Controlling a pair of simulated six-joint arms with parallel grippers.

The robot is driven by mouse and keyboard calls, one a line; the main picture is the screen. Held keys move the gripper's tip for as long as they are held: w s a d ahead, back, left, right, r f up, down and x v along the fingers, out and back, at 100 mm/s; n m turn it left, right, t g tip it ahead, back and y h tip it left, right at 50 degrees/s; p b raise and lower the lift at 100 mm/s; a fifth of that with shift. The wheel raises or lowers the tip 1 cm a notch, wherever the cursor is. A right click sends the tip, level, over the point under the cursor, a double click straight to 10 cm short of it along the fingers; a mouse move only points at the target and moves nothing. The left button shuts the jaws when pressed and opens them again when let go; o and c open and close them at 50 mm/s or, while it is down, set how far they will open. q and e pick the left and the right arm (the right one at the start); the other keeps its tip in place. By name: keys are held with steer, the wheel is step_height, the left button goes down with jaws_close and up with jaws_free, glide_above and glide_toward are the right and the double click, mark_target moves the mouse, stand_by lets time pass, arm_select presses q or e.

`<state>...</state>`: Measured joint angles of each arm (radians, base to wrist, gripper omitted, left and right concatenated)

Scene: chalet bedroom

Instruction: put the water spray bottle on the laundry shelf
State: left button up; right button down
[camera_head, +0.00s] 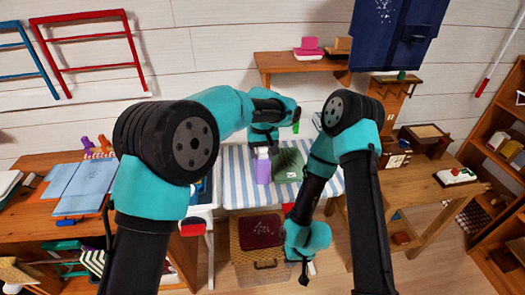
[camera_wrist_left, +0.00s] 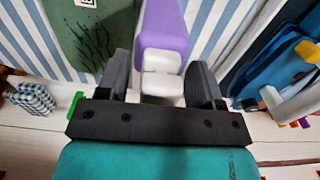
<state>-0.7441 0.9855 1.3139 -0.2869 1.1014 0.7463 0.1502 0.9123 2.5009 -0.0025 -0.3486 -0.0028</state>
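A purple bottle with a white top, which looks like the spray bottle (camera_head: 263,170), is on the blue-and-white striped surface (camera_head: 238,180) in the head view. My left gripper (camera_head: 263,138) is right above it, pointing down. In the left wrist view the bottle's white top (camera_wrist_left: 162,82) is between the two fingers of my left gripper (camera_wrist_left: 160,85), with a narrow gap showing at the left finger. My right gripper (camera_head: 304,272) hangs low at the front, away from the bottle, its fingers too small to read. A wooden wall shelf (camera_head: 277,62), perhaps the laundry shelf, holds pink items.
A dark green flat item (camera_head: 288,164) lies just right of the bottle. A brown wicker case (camera_head: 257,268) is below in front. A wooden desk (camera_head: 400,195) stands at right, and a bench with blue cloths (camera_head: 77,185) at left. A dark blue garment (camera_head: 395,30) hangs right of the wall shelf.

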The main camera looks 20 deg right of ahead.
arm_select(q)
step_height(320, 180, up, 12)
steer(key=shift+r, duration=0.15)
stand_by(0.7)
arm_select(e)
steer(key=shift+c, duration=1)
jaws_free()
